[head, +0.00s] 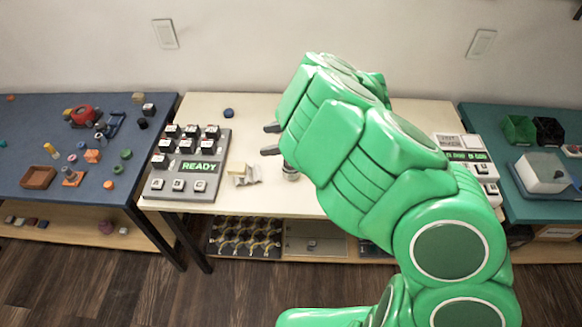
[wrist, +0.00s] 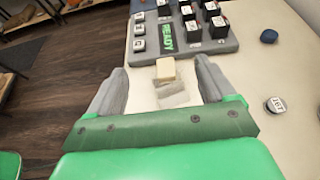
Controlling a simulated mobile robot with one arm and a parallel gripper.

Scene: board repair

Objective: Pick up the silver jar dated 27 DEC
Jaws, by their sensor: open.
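A small silver jar (head: 290,173) stands on the cream table, partly hidden behind my green arm in the head view. In the wrist view a round silver lid with dark lettering, likely the same jar (wrist: 275,106), lies right of my right finger. Its lettering is too small to read surely, so I cannot confirm the date. My gripper (head: 270,139) is open with nothing between its fingers. In the wrist view the gripper (wrist: 161,66) points toward a cream block (wrist: 165,69) on a crumpled grey cloth or paper (wrist: 172,94). The jar is outside the fingers.
A grey panel (head: 187,197) with several dark blocks and a green READY display stands at the table's left. A dark blue round object (head: 228,113) lies at the back. Another device (head: 470,150) is at the right. A blue table (head: 40,120) and a teal table (head: 490,120) flank this one.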

